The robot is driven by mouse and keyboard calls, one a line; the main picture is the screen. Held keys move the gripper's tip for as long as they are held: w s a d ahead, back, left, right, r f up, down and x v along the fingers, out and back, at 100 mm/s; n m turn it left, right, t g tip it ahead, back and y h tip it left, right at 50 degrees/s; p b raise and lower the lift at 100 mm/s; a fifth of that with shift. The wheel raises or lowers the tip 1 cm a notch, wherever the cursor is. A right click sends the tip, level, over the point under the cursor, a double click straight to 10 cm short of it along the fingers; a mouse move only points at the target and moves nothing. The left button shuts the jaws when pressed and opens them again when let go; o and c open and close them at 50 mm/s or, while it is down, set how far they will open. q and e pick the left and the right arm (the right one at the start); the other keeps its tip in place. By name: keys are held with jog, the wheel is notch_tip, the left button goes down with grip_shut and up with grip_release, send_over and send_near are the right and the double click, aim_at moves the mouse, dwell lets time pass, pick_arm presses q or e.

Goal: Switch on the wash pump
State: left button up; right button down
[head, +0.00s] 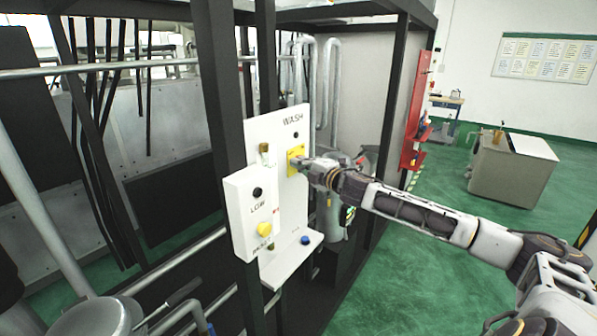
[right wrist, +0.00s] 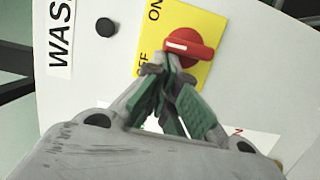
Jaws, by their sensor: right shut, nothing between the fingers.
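The white wash panel (head: 262,130), marked WASH, stands on the dark frame and bears a yellow switch plate (head: 294,152). In the right wrist view the yellow plate (right wrist: 205,24) has ON and OFF lettering and a red rotary knob (right wrist: 200,50). The knob's handle lies roughly sideways in that picture, its white mark toward the left, between the two words. My right gripper (head: 304,163) is at the plate; in the wrist view its fingertips (right wrist: 168,66) are together and empty, beside the knob's lower left. Whether they touch it is unclear. My left gripper is not in view.
Pipes and dark posts crowd the left; green floor is open at right.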

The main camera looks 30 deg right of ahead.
jog(key=shift+w+d+r+p, duration=0.1)
jog(key=shift+d+r+p, duration=0.15)
jog(key=shift+r+p, duration=0.15)
dwell(0.9)
dwell(0.4)
